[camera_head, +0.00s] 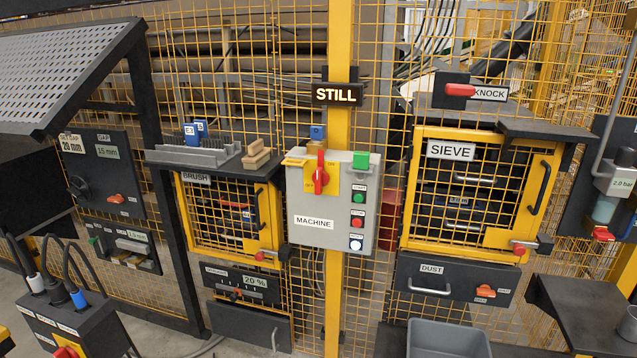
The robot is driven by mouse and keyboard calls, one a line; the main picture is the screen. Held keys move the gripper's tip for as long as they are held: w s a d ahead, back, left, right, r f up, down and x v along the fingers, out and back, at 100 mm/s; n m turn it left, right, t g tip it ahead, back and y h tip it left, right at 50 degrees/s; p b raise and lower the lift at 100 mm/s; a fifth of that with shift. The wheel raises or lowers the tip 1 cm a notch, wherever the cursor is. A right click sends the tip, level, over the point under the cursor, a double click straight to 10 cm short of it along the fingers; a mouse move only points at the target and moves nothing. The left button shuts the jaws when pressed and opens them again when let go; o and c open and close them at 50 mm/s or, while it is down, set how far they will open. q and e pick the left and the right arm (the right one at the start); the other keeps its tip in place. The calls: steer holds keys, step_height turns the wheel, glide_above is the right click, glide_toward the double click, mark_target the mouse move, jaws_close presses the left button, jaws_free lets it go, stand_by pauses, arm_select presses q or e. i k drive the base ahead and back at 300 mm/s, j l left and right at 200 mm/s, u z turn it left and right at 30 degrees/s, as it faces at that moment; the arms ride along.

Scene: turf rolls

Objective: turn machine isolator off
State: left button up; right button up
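The machine isolator is a red rotary handle (320,173) on a yellow plate (331,186). It stands upright, with its long side vertical. The small lettering on the plate is too small to read surely. The plate is on the upper left of a grey control box (304,239) labelled MACHINE, fixed to a yellow post (341,50). Neither of my grippers shows in the head view.
On the box are a green button (358,197), a red button (357,222) and a white button (356,244). A sign (338,94) above reads STILL. Caged doors labelled BRUSH (196,179) and SIEVE (450,150) flank it. A dark shelf (545,131) juts out right.

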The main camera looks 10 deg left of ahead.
mark_target(320, 178)
steer(key=z, duration=0.7)
steer(key=i+j+z, duration=0.1)
steer(key=j+z, duration=0.25)
steer(key=i+j+z, duration=0.1)
steer(key=j+z, duration=0.6)
steer(key=j, duration=0.65)
